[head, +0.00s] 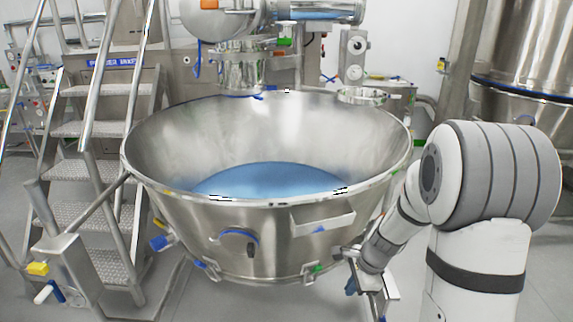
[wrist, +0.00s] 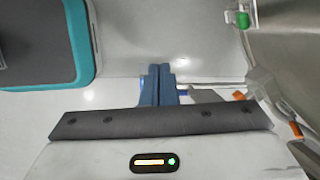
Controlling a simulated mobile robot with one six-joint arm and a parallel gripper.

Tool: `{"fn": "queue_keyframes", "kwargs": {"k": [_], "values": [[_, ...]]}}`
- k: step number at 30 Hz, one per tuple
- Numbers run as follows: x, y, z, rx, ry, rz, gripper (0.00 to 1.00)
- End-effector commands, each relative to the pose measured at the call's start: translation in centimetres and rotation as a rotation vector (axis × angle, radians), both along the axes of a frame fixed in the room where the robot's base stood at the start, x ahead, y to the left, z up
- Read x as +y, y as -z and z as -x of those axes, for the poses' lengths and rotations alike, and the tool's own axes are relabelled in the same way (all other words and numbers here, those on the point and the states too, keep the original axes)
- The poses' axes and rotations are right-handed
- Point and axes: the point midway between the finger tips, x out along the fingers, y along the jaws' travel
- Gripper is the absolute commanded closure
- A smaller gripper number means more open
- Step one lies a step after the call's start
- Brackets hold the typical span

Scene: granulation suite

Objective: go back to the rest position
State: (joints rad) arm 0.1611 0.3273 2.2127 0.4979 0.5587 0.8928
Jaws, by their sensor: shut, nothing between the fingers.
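My gripper (wrist: 158,84) shows in the wrist view with its two blue-grey fingers together and nothing between them. In the head view my arm reaches down at the right, and its end is low beside the front right of a large steel bowl (head: 270,225). The fingers are small and partly hidden there. The bowl is wide and open and has blue material (head: 270,180) inside. Part of a curved steel surface with a green clip (wrist: 243,19) shows at the upper right of the wrist view.
Metal steps (head: 100,130) with handrails stand at the left. Steel machinery (head: 240,60) stands behind the bowl, and a tall steel vessel (head: 525,50) is at the back right. Brackets and coloured handles stick out around the bowl's lower side. Grey floor is clear at the front.

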Motion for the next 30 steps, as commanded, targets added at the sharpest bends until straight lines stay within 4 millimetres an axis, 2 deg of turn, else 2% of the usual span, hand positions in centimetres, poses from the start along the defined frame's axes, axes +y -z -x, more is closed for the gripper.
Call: {"fn": "queue_keyframes", "kwargs": {"k": [1, 3, 9, 15, 18, 21, 25, 30], "values": [[0.6, -3.9, 1.0, -0.036, -0.105, 0.023, 1.00], [1.2, -7.4, 2.5, -0.073, -0.255, 0.057, 1.00], [2.2, -16.2, 7.6, -0.164, -0.674, 0.176, 1.00], [2.4, -23.1, 13.2, -0.224, -1.067, 0.313, 1.00], [2.1, -25.4, 15.5, -0.238, -1.224, 0.374, 1.00], [1.9, -26.8, 17.1, -0.242, -1.336, 0.421, 1.00], [1.7, -27.5, 18.3, -0.241, -1.415, 0.451, 1.00], [1.6, -27.5, 18.5, -0.240, -1.434, 0.459, 1.00]]}}
